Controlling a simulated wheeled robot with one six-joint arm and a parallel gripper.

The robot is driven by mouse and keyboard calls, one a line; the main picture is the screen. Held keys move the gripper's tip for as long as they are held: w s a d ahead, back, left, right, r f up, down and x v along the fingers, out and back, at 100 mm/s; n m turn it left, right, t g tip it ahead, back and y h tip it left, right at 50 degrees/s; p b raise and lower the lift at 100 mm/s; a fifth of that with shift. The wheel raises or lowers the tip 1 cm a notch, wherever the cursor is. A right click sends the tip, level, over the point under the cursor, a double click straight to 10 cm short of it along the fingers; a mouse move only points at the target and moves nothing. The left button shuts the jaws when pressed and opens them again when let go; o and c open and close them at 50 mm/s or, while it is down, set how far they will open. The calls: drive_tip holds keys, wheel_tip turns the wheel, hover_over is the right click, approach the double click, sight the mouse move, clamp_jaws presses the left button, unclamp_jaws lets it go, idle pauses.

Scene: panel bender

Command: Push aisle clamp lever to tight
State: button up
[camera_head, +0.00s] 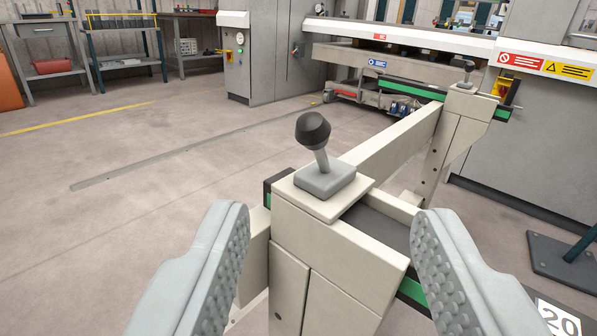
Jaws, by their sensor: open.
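The nearer clamp lever (318,149) has a black knob on a short grey stem. It rises from a grey square base (324,181) on top of a cream post, and leans slightly to the left. A second, similar lever (467,72) stands on the far post at the upper right. Which of them is the aisle lever is not marked. My gripper (332,215) is open and empty, its two grey ridged fingers wide apart at the lower left and lower right. The nearer lever shows between and beyond the fingertips, with no contact visible.
A cream beam (392,146) links the two posts, with green-edged rails across it. The grey bender machine (268,55) stands behind. Shelves (122,45) are at the back left. Open floor (120,210) lies on the left. A dark floor plate (562,262) is at the right.

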sight(313, 140)
drive_tip(key=w+f, duration=0.1)
drive_tip(key=w, duration=0.5)
drive_tip(key=w+f, duration=0.1)
drive_tip(key=w, duration=0.5)
drive_tip(key=w+f, duration=0.1)
drive_tip(key=w, duration=0.5)
drive_tip(key=shift+w+a+f, duration=0.1)
drive_tip(key=shift+a+f, duration=0.05)
drive_tip(key=shift+a, duration=0.25)
clamp_jaws()
